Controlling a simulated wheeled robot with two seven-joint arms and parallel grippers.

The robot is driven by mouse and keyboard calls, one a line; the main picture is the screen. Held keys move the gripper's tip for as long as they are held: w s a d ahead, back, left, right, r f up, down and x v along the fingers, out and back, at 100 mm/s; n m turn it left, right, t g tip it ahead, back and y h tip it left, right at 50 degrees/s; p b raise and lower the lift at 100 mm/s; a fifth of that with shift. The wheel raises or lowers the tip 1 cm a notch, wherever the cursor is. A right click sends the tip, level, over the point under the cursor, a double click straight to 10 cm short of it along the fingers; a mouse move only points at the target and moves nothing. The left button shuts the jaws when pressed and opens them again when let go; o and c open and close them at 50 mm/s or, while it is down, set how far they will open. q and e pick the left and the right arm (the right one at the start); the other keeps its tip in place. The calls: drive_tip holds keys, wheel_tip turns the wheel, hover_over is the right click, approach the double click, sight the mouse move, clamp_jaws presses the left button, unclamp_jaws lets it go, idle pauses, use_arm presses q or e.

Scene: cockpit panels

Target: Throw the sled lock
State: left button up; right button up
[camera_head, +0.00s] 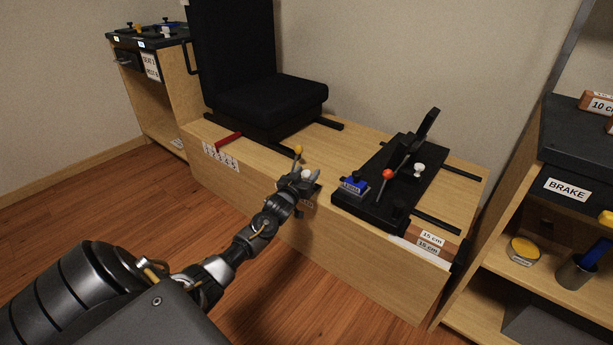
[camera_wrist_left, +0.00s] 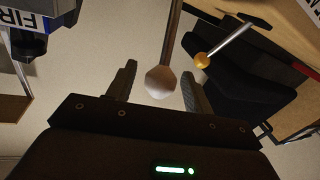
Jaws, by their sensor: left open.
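A lever with a white ball knob (camera_head: 307,174) stands at the front edge of the wooden platform (camera_head: 400,275). My left gripper (camera_head: 300,181) is open at this knob. In the left wrist view the white knob (camera_wrist_left: 161,82) shows between the two open fingers (camera_wrist_left: 158,88), with its metal rod running to the top edge. I cannot tell whether either finger touches it. A second lever with a yellow knob (camera_head: 298,150) stands just behind; it also shows in the left wrist view (camera_wrist_left: 202,60). A label below the gripper is mostly hidden, so I cannot read which lever it names. My right gripper is out of view.
A black pedal or stick base (camera_head: 378,205) with a red knob (camera_head: 387,174) and a blue labelled block (camera_head: 354,184) stands right of the gripper. A black seat (camera_head: 262,97) and red lever (camera_head: 229,141) are behind left. A BRAKE shelf (camera_head: 567,190) stands far right.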

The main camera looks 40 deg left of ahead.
use_arm(q)
clamp_jaws()
idle(0.3)
